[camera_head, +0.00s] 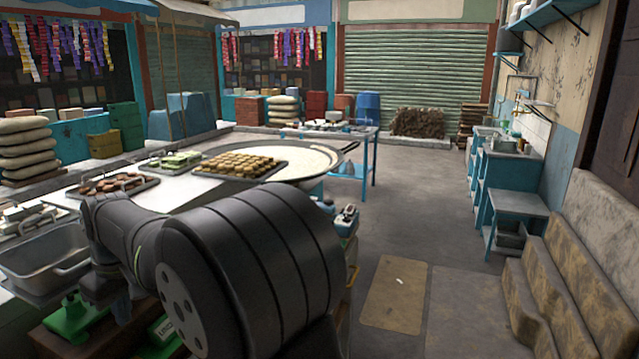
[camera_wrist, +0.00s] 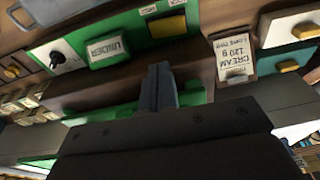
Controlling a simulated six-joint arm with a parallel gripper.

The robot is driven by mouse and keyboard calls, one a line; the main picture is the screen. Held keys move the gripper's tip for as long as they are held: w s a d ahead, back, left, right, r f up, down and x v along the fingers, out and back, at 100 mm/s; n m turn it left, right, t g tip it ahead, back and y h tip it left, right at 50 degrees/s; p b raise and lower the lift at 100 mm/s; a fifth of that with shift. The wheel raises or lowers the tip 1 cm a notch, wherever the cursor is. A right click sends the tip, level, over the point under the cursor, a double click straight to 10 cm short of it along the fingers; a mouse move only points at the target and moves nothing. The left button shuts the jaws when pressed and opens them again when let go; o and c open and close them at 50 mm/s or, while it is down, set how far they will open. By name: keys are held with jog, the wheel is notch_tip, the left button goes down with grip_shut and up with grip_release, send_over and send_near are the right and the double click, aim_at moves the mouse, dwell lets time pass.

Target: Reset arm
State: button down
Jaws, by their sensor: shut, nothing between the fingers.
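My arm fills the lower left of the head view, folded over the near side of the work counter. My gripper (camera_wrist: 160,72) shows in the wrist view with its fingers together and nothing between them. It is in front of a green device with an "UNDER" button (camera_wrist: 108,49) and a yellow button (camera_wrist: 167,27). A card reading "CREAM 120 g" (camera_wrist: 235,60) is to the right of the fingers. In the head view the gripper fingers are hidden or too small to make out.
A tray of small round sweets (camera_head: 240,165) and a wide pan of milk (camera_head: 310,160) are on the counter. A metal basin (camera_head: 40,262) is at the left. A blue table (camera_head: 370,150) stands behind. The floor (camera_head: 430,210) to the right is open, with steps (camera_head: 560,270) at far right.

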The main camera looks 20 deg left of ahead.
jog(key=shift+g, duration=0.6)
jog(key=shift+w+d+r, duration=0.1)
jog(key=shift+d+r, duration=0.3)
jog(key=shift+r, duration=0.3)
jog(key=shift+s+d+r, duration=0.1)
jog(key=shift+d+r, duration=0.35)
jog(key=shift+r, duration=0.2)
jog(key=shift+w+d+r, duration=0.1)
jog(key=shift+d+r, duration=0.3)
jog(key=shift+r, duration=0.3)
